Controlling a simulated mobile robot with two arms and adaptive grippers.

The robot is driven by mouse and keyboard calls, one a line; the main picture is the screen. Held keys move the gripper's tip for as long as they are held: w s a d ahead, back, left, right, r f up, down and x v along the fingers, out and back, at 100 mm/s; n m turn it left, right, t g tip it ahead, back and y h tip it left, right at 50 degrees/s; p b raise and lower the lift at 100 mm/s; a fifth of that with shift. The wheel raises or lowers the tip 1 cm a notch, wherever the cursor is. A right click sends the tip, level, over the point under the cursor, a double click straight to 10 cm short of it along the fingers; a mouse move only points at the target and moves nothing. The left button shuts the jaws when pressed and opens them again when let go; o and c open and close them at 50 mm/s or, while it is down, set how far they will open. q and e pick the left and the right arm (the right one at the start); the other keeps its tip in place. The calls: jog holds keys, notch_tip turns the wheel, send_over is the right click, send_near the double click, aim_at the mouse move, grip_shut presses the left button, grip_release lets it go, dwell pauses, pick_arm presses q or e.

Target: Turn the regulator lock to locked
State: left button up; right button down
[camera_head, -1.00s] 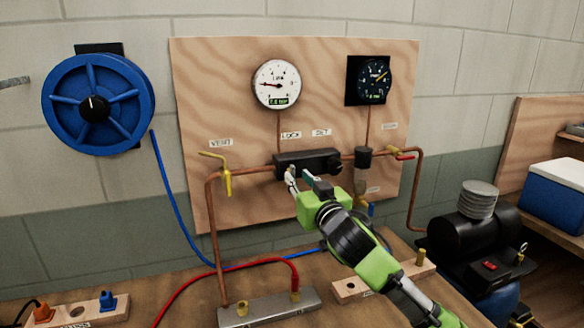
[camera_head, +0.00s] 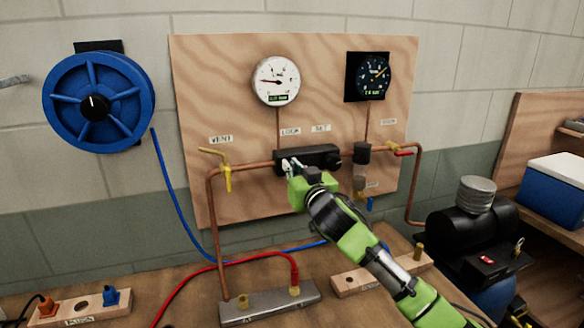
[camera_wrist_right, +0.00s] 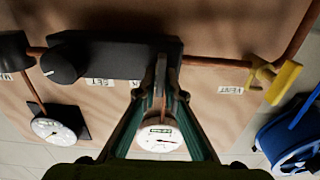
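The black regulator block (camera_head: 318,155) is fixed to the plywood board under the LOCK and SET labels. It also shows in the wrist view (camera_wrist_right: 115,60), with a round knob (camera_wrist_right: 60,67) at its SET end. My right gripper (camera_head: 291,165) is at the LOCK end of the block. In the wrist view its fingers (camera_wrist_right: 168,65) converge to a narrow gap against the block. They appear shut on the regulator lock, which the fingertips mostly hide, so its setting cannot be read. My left gripper is not in view.
A yellow vent valve (camera_head: 227,172) is on the copper pipe left of the block. A white gauge (camera_head: 276,81) and a black gauge (camera_head: 373,76) are above. A red-handled valve (camera_head: 400,150) is at right. A blue hose reel (camera_head: 98,104) hangs at left.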

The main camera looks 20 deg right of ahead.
dwell(0.3)
jog(key=n+p, duration=0.1)
jog(key=n, duration=0.1)
jog(key=shift+a+n+p, duration=0.2)
jog(key=shift+n+p, duration=0.15)
jog(key=shift+n, duration=0.05)
jog(key=shift+a+f+n+p, duration=0.2)
jog(key=shift+n+p, duration=0.85)
jog(key=shift+n, duration=1.45)
jog(key=shift+a+f+n+p, duration=0.25)
jog(key=shift+n+p, duration=0.8)
jog(key=shift+n, duration=1.45)
jog(key=shift+a+f+n+p, duration=0.1)
jog(key=shift+f+n+p, duration=0.2)
jog(key=shift+n+p, duration=1.5)
jog(key=shift+n+b, duration=0.7)
jog(key=shift+n, duration=0.2)
jog(key=c, duration=2.2)
grip_release()
jog(key=shift+c, duration=0.2)
jog(key=shift+o, duration=0.3)
jog(key=shift+s+d, duration=0.1)
